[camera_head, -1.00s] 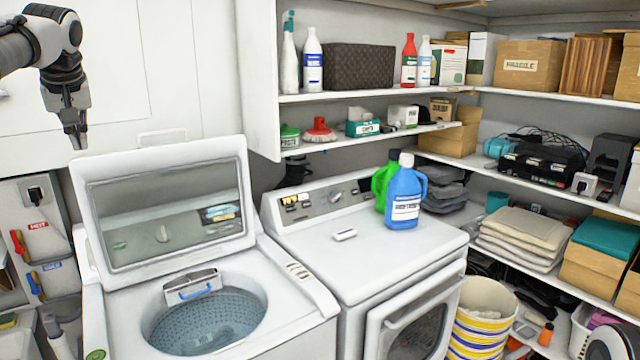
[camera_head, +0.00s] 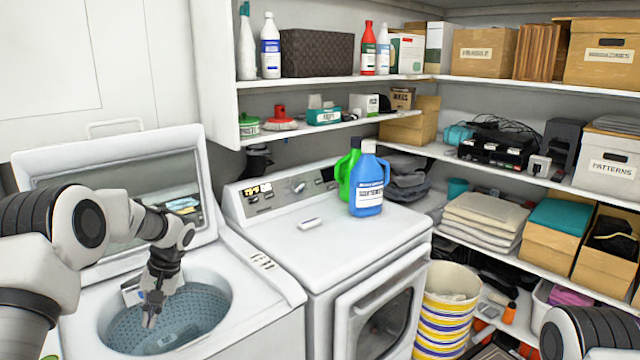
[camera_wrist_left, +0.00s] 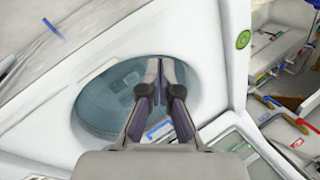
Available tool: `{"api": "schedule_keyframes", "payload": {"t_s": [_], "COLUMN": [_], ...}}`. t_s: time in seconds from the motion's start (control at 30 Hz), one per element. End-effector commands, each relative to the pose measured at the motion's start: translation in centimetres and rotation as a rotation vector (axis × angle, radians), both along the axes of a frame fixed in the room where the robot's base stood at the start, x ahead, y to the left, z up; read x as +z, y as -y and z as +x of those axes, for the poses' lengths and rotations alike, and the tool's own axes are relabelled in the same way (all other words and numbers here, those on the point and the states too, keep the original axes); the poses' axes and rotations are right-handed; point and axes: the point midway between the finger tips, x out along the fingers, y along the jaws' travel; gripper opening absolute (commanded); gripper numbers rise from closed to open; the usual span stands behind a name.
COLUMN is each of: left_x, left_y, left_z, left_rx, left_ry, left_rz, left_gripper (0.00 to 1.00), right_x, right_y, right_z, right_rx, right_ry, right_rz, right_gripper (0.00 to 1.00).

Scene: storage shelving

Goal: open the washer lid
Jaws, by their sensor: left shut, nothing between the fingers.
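The washer (camera_head: 238,312) is the white top-loading machine at the left. Its lid (camera_head: 207,190) stands raised and leans back, with a glass panel partly hidden behind my left arm. The round drum opening (camera_head: 205,305) is uncovered. My left gripper (camera_head: 150,318) is shut and empty, pointing down over the drum opening. In the left wrist view the shut fingers (camera_wrist_left: 159,65) are over the blue-grey tub (camera_wrist_left: 100,100). My right gripper is not in view; only a part of my right arm shows at the lower right.
A white dryer (camera_head: 330,245) stands right of the washer with a blue bottle (camera_head: 368,190) and a green bottle (camera_head: 346,172) on top. Shelves (camera_head: 330,78) hold bottles and boxes. A striped basket (camera_head: 440,310) stands right of the dryer.

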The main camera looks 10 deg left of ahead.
Motion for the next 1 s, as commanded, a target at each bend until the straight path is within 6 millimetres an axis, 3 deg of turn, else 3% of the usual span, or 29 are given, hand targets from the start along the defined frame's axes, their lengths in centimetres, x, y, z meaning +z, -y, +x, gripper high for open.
{"api": "schedule_keyframes", "payload": {"t_s": [0.03,0.1,0.17,0.3,0.37,0.47,0.5,0.6,0.67,0.73,0.83,0.93,1.0], "left_x": [-4.3,-9.7,-14.0,-22.8,-25.9,-29.7,-30.7,-31.1,-30.1,-29.4,-29.4,-29.5,-29.5], "left_y": [1.8,4.3,6.5,11.6,13.8,17.2,18.5,21.0,21.4,21.3,20.9,20.8,20.8], "left_z": [-1.5,-3.9,-6.5,-14.4,-18.5,-26.1,-29.4,-36.8,-38.2,-38.3,-35.8,-34.1,-34.0], "left_rx": [-0.037,-0.085,-0.122,-0.185,-0.203,-0.218,-0.220,-0.227,-0.242,-0.263,-0.317,-0.360,-0.374], "left_ry": [-0.052,-0.110,-0.152,-0.239,-0.265,-0.289,-0.290,-0.227,-0.139,-0.031,0.117,0.189,0.191], "left_rz": [-0.027,-0.077,-0.125,-0.243,-0.296,-0.381,-0.411,-0.458,-0.451,-0.427,-0.387,-0.373,-0.374], "left_gripper": [0.00,0.00,0.00,0.00,0.00,0.00,0.00,0.00,0.00,0.00,0.00,0.35,0.40], "right_x": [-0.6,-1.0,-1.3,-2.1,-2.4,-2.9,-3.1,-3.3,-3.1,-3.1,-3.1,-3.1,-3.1], "right_y": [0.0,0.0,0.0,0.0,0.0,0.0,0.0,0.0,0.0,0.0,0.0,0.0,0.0], "right_z": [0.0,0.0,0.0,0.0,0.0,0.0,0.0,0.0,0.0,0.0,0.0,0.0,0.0], "right_rx": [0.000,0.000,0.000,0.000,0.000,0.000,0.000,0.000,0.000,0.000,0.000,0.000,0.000], "right_ry": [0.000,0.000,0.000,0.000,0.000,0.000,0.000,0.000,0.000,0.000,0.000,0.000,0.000], "right_rz": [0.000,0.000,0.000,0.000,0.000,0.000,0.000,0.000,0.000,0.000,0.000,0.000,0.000], "right_gripper": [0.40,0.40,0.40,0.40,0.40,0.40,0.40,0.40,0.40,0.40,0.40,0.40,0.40]}}
